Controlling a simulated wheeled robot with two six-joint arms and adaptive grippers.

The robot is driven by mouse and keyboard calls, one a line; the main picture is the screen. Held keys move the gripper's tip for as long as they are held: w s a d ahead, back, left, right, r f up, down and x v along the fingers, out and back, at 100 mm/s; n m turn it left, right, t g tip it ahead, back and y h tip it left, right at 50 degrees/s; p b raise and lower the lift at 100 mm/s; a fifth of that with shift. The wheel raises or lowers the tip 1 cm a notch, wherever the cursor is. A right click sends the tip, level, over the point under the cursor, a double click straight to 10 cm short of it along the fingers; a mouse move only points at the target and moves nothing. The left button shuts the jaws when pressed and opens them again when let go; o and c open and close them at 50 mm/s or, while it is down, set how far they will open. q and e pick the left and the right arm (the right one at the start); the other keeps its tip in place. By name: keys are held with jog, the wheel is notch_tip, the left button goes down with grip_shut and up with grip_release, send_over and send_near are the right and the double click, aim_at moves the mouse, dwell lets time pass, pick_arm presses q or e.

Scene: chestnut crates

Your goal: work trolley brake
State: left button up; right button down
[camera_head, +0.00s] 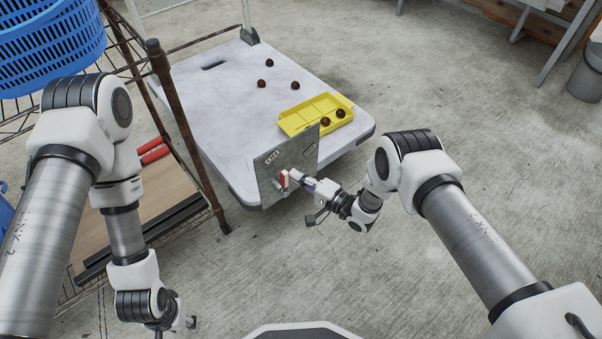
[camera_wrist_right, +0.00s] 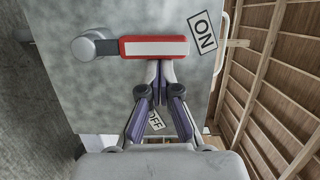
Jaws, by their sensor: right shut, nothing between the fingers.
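The white trolley (camera_head: 225,110) has a grey metal brake panel (camera_head: 270,163) on its near edge. The brake lever (camera_head: 284,181) with a red handle is on the panel. In the right wrist view the lever (camera_wrist_right: 155,47) has a white face with a red edge, pivots on a round knob (camera_wrist_right: 93,46), and its free end lies close to the ON label (camera_wrist_right: 203,33). The OFF label (camera_wrist_right: 156,120) is partly behind the fingers. My right gripper (camera_wrist_right: 160,72) is shut and empty, its fingertips at the lever's edge; contact is unclear. My left gripper (camera_head: 178,322) hangs low, its fingers unclear.
A yellow divided tray (camera_head: 300,120) on the trolley holds chestnuts (camera_head: 340,113); several more lie loose on the deck. A rack with a rusty post (camera_head: 180,120) and a blue basket (camera_head: 50,45) stand left.

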pick_arm(q)
jog(key=shift+s+r, duration=0.1)
jog(key=shift+r, duration=0.15)
pick_arm(e)
jog(key=shift+s+a+r, duration=0.1)
jog(key=shift+s+a, duration=0.1)
jog(key=shift+a, duration=0.15)
pick_arm(q)
jog(key=shift+a, duration=0.1)
pick_arm(e)
jog(key=shift+s, duration=0.1)
